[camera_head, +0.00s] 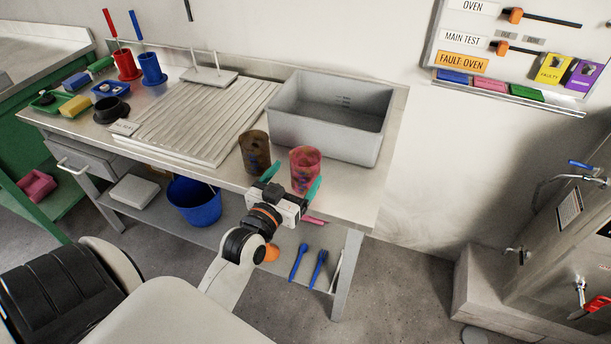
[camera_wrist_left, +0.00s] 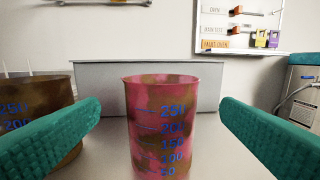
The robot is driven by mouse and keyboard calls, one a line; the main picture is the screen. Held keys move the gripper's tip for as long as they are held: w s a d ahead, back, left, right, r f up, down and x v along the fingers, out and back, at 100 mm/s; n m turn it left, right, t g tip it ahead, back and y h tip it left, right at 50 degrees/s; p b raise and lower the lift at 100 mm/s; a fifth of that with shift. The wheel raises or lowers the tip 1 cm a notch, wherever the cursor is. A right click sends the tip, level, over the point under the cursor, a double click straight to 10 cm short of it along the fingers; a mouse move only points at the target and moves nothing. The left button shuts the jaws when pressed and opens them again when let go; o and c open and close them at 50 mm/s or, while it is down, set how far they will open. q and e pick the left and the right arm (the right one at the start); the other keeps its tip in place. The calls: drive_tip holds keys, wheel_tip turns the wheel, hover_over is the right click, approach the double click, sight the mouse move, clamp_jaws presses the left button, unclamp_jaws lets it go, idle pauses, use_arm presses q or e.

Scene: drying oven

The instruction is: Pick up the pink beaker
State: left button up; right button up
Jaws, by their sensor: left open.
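The pink beaker (camera_head: 305,168) stands upright near the front edge of the metal table, with brown stains on its wall. In the left wrist view the pink beaker (camera_wrist_left: 174,128) stands between and ahead of my two green fingers, with blue volume marks facing me. My left gripper (camera_head: 292,185) is open and empty, at the table's front edge just before the beaker. In the left wrist view its fingers (camera_wrist_left: 172,136) are spread wide, with gaps on both sides of the beaker. My right gripper does not show.
A brown beaker (camera_head: 255,152) stands close to the left of the pink one; it also shows in the left wrist view (camera_wrist_left: 40,118). A grey basin (camera_head: 330,125) stands just behind. A ribbed drain board (camera_head: 190,120) lies to the left. The table's right front corner is clear.

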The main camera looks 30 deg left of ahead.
sight(311, 156)
use_arm(q)
drive_tip(key=shift+w+a+f, duration=0.1)
drive_tip(key=shift+w+a, duration=0.1)
drive_tip(key=shift+w, duration=0.8)
drive_tip(key=shift+w+f+b, duration=0.1)
drive_tip(key=shift+w+b, duration=0.5)
drive_tip(key=shift+b, duration=0.05)
drive_tip(key=w+b, duration=0.1)
drive_tip(key=w, duration=0.2)
drive_tip(key=shift+w+a+f+b, duration=0.1)
drive_tip(key=shift+w+a+b, duration=0.1)
drive_tip(key=shift+w+b, duration=0.15)
drive_tip(key=shift+w, duration=0.25)
drive_tip(key=c, duration=1.1)
